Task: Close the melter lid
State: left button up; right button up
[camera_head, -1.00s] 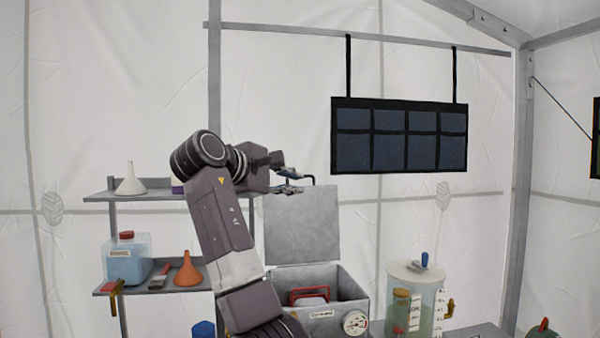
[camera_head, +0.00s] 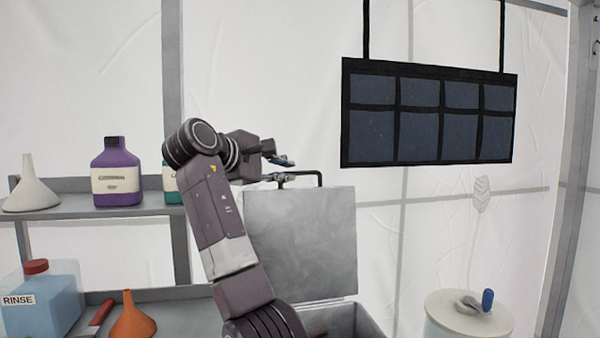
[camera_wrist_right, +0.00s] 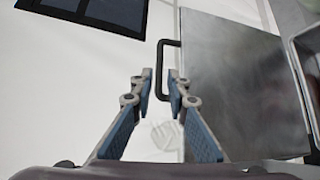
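The melter lid (camera_head: 300,242) is a grey metal panel standing upright, open, at the back of the melter box (camera_head: 362,322). Only the box's top shows, at the bottom edge of the head view. A black bar handle (camera_head: 319,178) sits on the lid's free top edge. My right gripper (camera_head: 284,163) is at the handle, beside its left part. In the right wrist view, the open fingers (camera_wrist_right: 160,78) have the handle bar (camera_wrist_right: 160,58) between or just beyond their tips. I cannot tell whether they touch it. My left gripper is out of view.
Shelves at the left hold a white funnel (camera_head: 32,185), a purple bottle (camera_head: 116,172), a blue rinse jug (camera_head: 45,305) and an orange funnel (camera_head: 132,318). A lidded container (camera_head: 468,308) stands right of the melter. A dark pocket panel (camera_head: 430,112) hangs behind.

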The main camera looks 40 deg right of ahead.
aim_at(301, 173)
jog(key=p+x, duration=0.1)
jog(key=x, duration=0.1)
jog(key=p+x, duration=0.1)
jog(key=x, duration=0.1)
jog(key=p+x, duration=0.1)
jog(key=x, duration=0.1)
jog(key=shift+s+d, duration=0.2)
jog(key=shift+d, duration=0.2)
jog(key=shift+w+d, duration=0.1)
jog(key=shift+d, duration=0.05)
jog(key=shift+a, duration=0.2)
grip_shut()
